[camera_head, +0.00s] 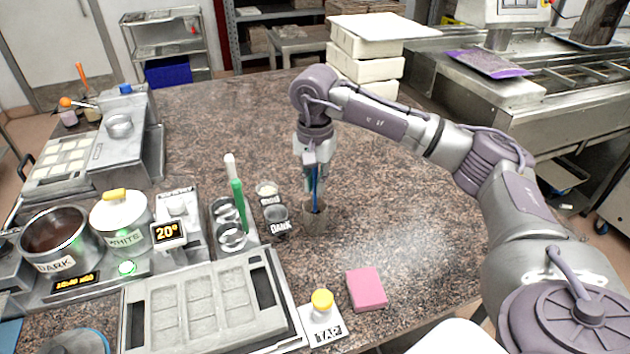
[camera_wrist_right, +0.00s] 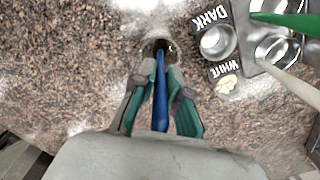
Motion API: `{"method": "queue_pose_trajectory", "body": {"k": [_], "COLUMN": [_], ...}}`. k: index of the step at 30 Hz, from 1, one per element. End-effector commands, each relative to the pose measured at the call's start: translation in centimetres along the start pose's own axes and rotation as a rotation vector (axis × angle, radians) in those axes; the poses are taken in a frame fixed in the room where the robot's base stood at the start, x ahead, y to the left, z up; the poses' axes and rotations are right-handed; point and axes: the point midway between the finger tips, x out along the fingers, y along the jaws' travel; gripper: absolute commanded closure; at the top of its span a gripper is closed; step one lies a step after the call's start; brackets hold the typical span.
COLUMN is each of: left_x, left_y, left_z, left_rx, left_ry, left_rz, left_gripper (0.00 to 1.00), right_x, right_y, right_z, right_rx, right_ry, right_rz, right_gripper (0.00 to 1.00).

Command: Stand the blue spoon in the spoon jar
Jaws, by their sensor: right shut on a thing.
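In the right wrist view the blue spoon (camera_wrist_right: 160,95) runs between the teal-padded fingers (camera_wrist_right: 158,80) to the mouth of the jar (camera_wrist_right: 156,44). The spoon's lower end appears to be at or inside the jar's mouth. How deep it reaches, and whether it touches the bottom, is hidden. My left gripper is not in view.
The DARK cup (camera_head: 278,217) and a cup of white pieces (camera_head: 267,190) stand close left of the jar. Beyond them is a metal tray with green (camera_head: 238,200) and white (camera_head: 231,167) handled tools. A pink block (camera_head: 367,289) lies in front. Worktop right of the jar is clear.

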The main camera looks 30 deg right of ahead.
Motion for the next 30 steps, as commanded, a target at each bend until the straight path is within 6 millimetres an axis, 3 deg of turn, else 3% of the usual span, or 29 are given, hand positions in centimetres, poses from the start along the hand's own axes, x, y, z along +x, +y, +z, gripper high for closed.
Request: {"method": "queue_pose_trajectory", "body": {"k": [1,2,6,17,22,30], "left_x": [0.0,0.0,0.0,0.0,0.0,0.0], "left_y": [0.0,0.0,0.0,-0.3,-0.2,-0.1], "left_z": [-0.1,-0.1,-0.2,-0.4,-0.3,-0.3], "left_rx": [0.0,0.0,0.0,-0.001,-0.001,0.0], "left_ry": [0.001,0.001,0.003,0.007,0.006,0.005], "left_rz": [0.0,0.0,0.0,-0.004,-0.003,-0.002], "left_gripper": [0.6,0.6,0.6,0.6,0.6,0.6], "right_x": [0.0,0.0,0.0,-0.4,-2.8,-8.6], "right_y": [0.0,0.0,0.0,0.0,-0.1,-0.1], "right_z": [0.0,0.0,0.0,0.0,0.0,0.0], "right_rx": [0.0,0.0,0.0,0.0,0.0,0.0], "right_ry": [0.0,0.0,0.0,0.0,0.002,0.001], "right_rz": [0.0,0.0,0.0,-0.002,-0.005,-0.005], "right_gripper": [1.0,0.81,0.58,0.57,0.57,0.57]}}
